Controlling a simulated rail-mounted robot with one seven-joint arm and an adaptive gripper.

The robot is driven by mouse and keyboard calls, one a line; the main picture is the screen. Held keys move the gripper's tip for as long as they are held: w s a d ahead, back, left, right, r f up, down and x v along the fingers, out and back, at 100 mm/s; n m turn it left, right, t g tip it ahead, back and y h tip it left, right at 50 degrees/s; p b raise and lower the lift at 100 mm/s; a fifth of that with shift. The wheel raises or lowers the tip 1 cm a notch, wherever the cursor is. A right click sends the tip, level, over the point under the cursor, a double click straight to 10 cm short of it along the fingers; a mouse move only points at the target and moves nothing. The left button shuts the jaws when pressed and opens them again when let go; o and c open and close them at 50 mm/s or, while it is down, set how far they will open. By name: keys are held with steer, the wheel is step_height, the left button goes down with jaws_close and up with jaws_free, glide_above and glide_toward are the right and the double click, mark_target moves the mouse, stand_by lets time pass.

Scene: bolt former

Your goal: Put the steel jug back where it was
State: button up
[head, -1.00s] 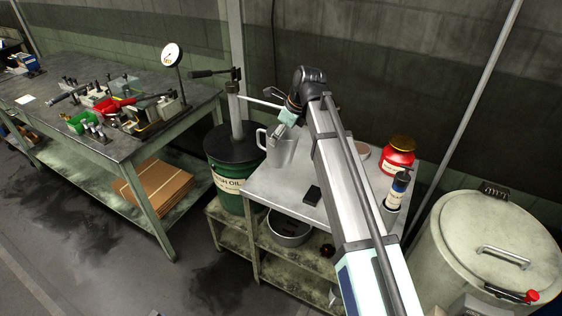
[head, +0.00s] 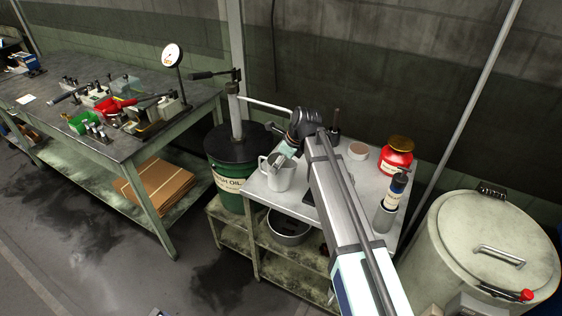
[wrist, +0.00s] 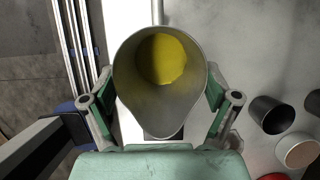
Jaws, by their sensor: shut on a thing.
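The steel jug (head: 280,176) is at the left end of the small grey bench top (head: 285,209) in the head view, upright, with its handle to the left. I cannot tell whether its base touches the bench. My gripper (head: 287,154) is at the jug's upper right side. In the wrist view the jug (wrist: 160,110) is seen from above, with yellow liquid at its bottom. The gripper's fingers (wrist: 160,98) are on both sides of the jug, shut on it.
A green oil drum (head: 229,165) with a pump stands left of the bench. A red jar (head: 396,158), a round tin (head: 358,151) and a blue-and-grey bottle (head: 390,207) stand on the bench's right part. A large lidded bin (head: 470,245) is at right.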

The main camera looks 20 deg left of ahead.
steer(key=o, duration=1.6)
steer(key=shift+f, duration=0.1)
steer(key=shift+c, duration=0.2)
steer(key=b+v, duration=0.2)
steer(key=v, duration=1)
steer(key=shift+a, duration=0.1)
